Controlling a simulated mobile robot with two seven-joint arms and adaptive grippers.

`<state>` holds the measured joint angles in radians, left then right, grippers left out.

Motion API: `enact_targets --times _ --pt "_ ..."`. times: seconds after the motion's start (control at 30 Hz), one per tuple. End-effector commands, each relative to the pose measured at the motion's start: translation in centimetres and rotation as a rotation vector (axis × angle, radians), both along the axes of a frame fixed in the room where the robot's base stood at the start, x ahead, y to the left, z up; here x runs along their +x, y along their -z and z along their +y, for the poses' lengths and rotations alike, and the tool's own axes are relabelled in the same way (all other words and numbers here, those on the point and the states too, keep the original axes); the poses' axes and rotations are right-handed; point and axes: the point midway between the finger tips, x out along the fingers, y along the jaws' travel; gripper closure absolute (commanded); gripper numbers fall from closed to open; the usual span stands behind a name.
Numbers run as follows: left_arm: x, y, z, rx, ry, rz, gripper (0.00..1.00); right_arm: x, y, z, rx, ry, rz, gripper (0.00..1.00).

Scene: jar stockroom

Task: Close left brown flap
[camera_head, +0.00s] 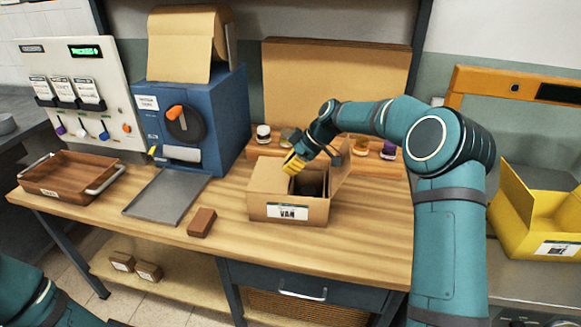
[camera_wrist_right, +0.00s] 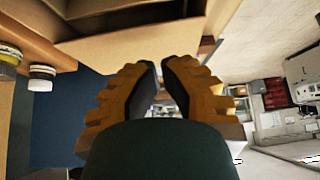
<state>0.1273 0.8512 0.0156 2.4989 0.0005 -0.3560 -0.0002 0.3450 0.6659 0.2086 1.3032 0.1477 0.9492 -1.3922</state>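An open brown cardboard box with a "VAN" label (camera_head: 288,212) stands on the wooden workbench. A right flap (camera_head: 340,168) stands up on the other side. A dark round thing (camera_head: 311,184) is inside the box. My right gripper (camera_head: 293,162), with yellow fingers, is at the top of the left flap; I cannot tell whether it touches. In the right wrist view its fingers (camera_wrist_right: 160,68) are close together with nothing seen between them. My left gripper is out of view.
A blue machine (camera_head: 222,118) with a grey tray (camera_head: 168,196) stands to the left. A brown block (camera_head: 202,222) lies left of the box. Jars stand on a wooden rack (camera_head: 385,168) behind it. A yellow box (camera_head: 528,222) is at the right. The bench front is clear.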

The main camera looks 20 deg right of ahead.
Motion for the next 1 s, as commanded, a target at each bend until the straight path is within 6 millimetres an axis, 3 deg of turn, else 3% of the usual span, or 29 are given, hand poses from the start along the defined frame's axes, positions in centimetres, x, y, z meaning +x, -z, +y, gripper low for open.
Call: enact_targets --times 0.27,0.7,1.0 --pt "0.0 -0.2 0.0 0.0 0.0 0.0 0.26 -0.2 -1.0 -0.5 -0.001 0.002 -0.002 1.0" --pt "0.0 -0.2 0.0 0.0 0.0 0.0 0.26 -2.4 -7.7 -4.6 -0.002 0.002 -0.003 1.0" --pt "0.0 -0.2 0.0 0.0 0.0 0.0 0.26 -3.3 -10.0 -6.1 0.0 0.001 -0.001 1.0"
